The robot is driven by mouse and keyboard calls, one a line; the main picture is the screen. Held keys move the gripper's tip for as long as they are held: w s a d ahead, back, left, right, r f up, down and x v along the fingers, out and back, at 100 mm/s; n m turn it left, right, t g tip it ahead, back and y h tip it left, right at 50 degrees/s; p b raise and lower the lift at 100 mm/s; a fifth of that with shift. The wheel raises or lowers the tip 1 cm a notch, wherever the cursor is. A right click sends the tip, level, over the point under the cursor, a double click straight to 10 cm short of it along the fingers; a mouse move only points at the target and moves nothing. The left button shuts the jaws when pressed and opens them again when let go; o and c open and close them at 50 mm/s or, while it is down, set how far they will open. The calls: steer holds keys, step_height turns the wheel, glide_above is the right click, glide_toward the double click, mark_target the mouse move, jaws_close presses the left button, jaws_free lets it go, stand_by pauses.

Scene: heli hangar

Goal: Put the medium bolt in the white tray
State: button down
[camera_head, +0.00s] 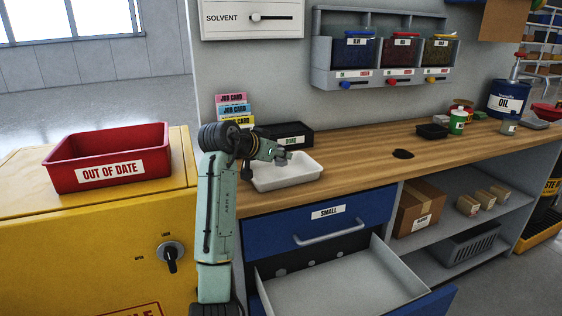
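The white tray (294,181) sits on the wooden workbench near its left front edge. My gripper (284,158) is over the tray, toward its back rim. Small grey parts show at its end, but I cannot tell whether they are fingertips or a held thing. Whether the fingers are open or shut is too small to see. I cannot make out a medium bolt anywhere. A drawer (340,290) below the one labelled SMALL (318,223) is pulled open. Its visible floor looks bare, with a few round grey spots along the back; its front label is hidden.
A black bin (296,134) stands behind the tray, beside job cards (232,108). A red OUT OF DATE bin (105,160) sits on the yellow cabinet (80,245) at left. The workbench (365,158) is mostly clear right of the tray, with a dark round hole (403,154).

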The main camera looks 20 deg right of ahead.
mark_target(276, 162)
steer(key=shift+w+d, duration=0.25)
steer(key=shift+d, duration=0.15)
steer(key=shift+a+f+p, duration=0.1)
steer(key=shift+f+p, duration=0.35)
steer(key=shift+f, duration=1.25)
steer(key=shift+f, duration=0.2)
steer(key=c, duration=1.3)
jaws_free()
steer(key=shift+r, duration=0.2)
steer(key=b+v, duration=0.2)
steer(key=v, duration=1)
steer(key=shift+a+f, duration=0.1)
steer(key=shift+f, duration=0.05)
